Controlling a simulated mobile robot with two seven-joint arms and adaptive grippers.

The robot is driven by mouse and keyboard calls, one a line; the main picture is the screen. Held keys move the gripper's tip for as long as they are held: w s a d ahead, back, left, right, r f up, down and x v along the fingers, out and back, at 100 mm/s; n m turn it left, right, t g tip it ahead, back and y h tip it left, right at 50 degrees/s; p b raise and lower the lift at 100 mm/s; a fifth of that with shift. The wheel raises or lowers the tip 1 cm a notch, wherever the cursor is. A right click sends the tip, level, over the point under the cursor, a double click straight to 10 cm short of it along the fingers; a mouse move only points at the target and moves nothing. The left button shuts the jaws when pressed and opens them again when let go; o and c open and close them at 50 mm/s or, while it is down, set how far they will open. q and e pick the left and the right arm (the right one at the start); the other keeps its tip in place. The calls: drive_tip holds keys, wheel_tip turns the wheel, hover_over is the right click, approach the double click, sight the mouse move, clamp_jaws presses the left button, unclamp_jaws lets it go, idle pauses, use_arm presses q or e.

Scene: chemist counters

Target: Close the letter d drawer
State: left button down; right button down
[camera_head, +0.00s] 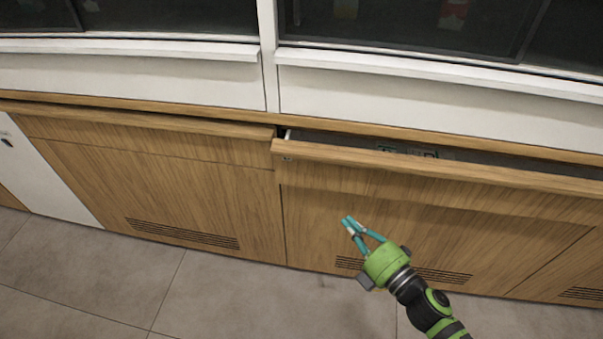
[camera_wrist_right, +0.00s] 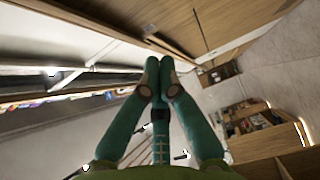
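A wide wooden drawer (camera_head: 440,170) at the right of the counter stands partly pulled out, with a dark gap behind its front. Small green-marked items (camera_head: 408,151) show inside it; I cannot read a letter d. My right gripper (camera_head: 348,221) is in front of the cabinet panel, lower in the picture than the drawer front and apart from it. In the right wrist view its teal fingertips (camera_wrist_right: 159,66) meet with nothing between them. My left gripper is not in view.
The left drawer (camera_head: 150,137) looks flush or nearly so. Vented wooden panels (camera_head: 180,200) lie below. White ledges and dark glass (camera_head: 160,18) rise behind. Tiled floor (camera_head: 250,300) in front is clear. Wooden shelving (camera_wrist_right: 255,125) shows at right in the wrist view.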

sight(335, 174)
drive_tip(key=x, duration=0.4)
drive_tip(key=d+x, duration=0.1)
drive_tip(key=x, duration=0.3)
drive_tip(key=w+d+p+x, duration=0.1)
drive_tip(key=x, duration=0.4)
drive_tip(key=shift+r, duration=0.35)
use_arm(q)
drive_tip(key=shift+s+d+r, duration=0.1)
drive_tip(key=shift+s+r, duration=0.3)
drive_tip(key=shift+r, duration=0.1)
